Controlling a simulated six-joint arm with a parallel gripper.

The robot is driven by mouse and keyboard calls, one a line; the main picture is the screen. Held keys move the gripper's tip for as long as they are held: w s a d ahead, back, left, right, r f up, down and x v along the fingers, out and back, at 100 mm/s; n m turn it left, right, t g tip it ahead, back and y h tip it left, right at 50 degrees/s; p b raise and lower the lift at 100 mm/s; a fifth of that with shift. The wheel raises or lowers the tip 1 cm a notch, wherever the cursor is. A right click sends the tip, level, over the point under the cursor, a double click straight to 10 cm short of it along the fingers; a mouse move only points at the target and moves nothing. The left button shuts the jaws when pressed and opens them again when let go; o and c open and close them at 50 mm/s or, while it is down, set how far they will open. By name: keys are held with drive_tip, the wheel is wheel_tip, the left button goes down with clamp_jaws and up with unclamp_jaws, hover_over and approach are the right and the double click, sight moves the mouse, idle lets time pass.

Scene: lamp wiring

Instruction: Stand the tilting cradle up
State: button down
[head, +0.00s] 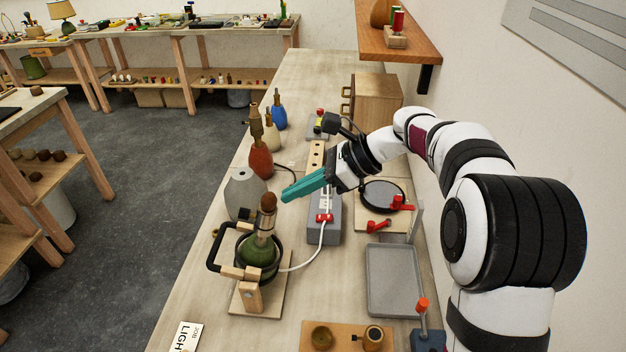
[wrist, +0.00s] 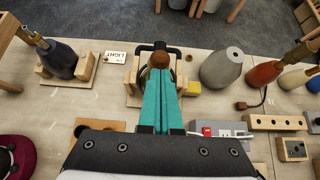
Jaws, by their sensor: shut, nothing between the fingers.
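The cradle stands on a wooden base (head: 245,297) near the front of the bench. Its black ring and looped handle (head: 213,252) hold a green lamp body (head: 254,250) with a metal neck and a brown ball (head: 268,202) on top. The lamp looks close to upright with a slight lean; the exact tilt is hard to tell. My gripper (head: 285,197) is shut and empty, its teal fingers above and right of the ball. In the wrist view the fingers (wrist: 160,75) overlap the cradle and hide much of it; the handle (wrist: 145,47) shows beyond them.
A grey lamp body (head: 243,190) and a red one (head: 260,160) stand behind the cradle. A white cord runs from the lamp to a grey box with a red switch (head: 325,217). A grey tray (head: 393,280) lies to the right. A job card (head: 186,337) lies in front.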

drive_tip(key=shift+a+f, duration=0.2)
drive_tip(key=shift+a, duration=0.05)
drive_tip(key=a, duration=0.2)
drive_tip(key=a+r, duration=0.1)
drive_tip(key=a, duration=0.2)
drive_tip(key=shift+a+r, duration=0.35)
drive_tip(key=shift+a, duration=0.05)
